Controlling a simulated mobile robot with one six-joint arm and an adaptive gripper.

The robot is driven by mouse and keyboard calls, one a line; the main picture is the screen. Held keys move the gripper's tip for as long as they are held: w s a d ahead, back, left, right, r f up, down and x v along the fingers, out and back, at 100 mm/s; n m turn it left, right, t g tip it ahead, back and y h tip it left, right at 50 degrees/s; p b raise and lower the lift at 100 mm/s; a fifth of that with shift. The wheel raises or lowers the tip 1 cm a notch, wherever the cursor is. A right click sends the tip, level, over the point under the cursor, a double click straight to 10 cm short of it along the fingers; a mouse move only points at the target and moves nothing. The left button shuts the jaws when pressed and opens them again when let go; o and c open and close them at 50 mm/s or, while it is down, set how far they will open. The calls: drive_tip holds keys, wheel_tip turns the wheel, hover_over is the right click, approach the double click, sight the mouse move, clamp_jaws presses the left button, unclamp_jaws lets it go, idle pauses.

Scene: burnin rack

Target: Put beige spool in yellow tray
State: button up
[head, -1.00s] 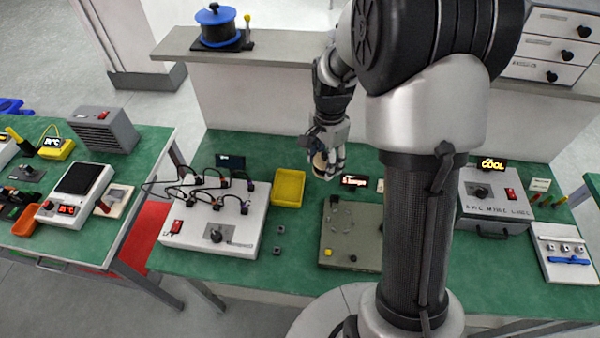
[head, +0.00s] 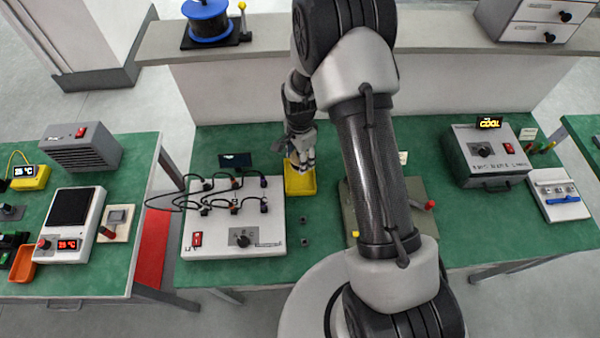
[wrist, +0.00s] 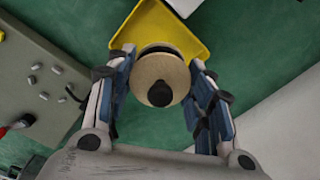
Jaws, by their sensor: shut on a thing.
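The beige spool (wrist: 160,74) is between the fingertips of my gripper (wrist: 160,80) in the wrist view. The yellow tray (wrist: 163,22) lies behind and partly under the spool in that view. In the head view my gripper (head: 301,166) is over the yellow tray (head: 299,188), whose front part shows below the fingers. The spool is mostly hidden by my fingers there. I cannot tell its exact height above the tray floor.
A white box with black cables (head: 225,238) stands left of the tray. A grey-green fixture plate (head: 352,205) is to the right, partly hidden by my arm.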

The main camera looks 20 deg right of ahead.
sight(300, 178)
wheel_tip(300, 178, down, 8)
drive_tip(key=shift+f+b, duration=0.25)
drive_tip(key=shift+b, duration=0.35)
drive_tip(key=shift+f, duration=0.2)
drive_tip(key=o, duration=0.7)
drive_tip(key=shift+o, duration=0.2)
drive_tip(key=shift+r, duration=0.1)
